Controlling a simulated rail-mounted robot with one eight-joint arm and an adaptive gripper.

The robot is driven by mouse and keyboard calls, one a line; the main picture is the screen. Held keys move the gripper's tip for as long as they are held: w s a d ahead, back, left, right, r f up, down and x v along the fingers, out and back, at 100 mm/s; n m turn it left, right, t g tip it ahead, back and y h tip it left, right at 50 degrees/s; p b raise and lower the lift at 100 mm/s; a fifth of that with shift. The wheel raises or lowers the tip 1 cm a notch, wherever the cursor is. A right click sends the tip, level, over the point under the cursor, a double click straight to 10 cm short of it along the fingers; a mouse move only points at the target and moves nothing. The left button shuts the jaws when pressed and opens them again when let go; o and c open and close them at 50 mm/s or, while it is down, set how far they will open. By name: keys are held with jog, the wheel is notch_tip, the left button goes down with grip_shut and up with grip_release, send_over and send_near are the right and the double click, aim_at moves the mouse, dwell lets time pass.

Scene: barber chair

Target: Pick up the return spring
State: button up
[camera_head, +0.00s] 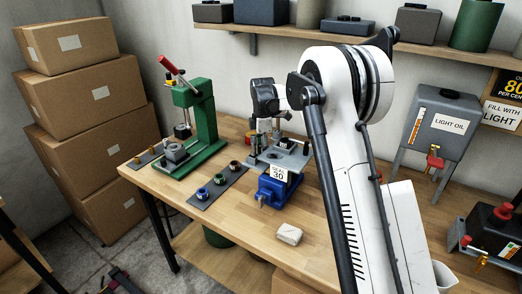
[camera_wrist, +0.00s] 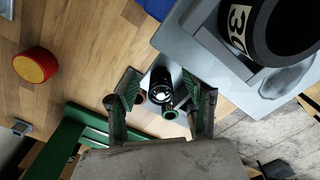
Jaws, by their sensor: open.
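I cannot clearly make out a coiled return spring in either view. In the wrist view, a glossy black round part (camera_wrist: 160,84) shows between my fingertips, with a green ring (camera_wrist: 170,112) and a brownish ring (camera_wrist: 140,91) beside it. I cannot tell whether the black part is the spring. My gripper (camera_wrist: 160,94) is open, its two fingers apart on either side of these parts, with no clear contact.
A dark strip (camera_head: 229,174) with blue, green and red rings lies on the wooden bench. A green press (camera_head: 204,120) stands left and a blue vise (camera_head: 272,191) in front. A pale block (camera_head: 289,234) lies near the bench's front. A large "30" ring (camera_wrist: 275,28) is close by.

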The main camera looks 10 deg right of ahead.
jog(key=shift+c, duration=0.3)
jog(key=c, duration=1)
jog(key=shift+o, duration=0.2)
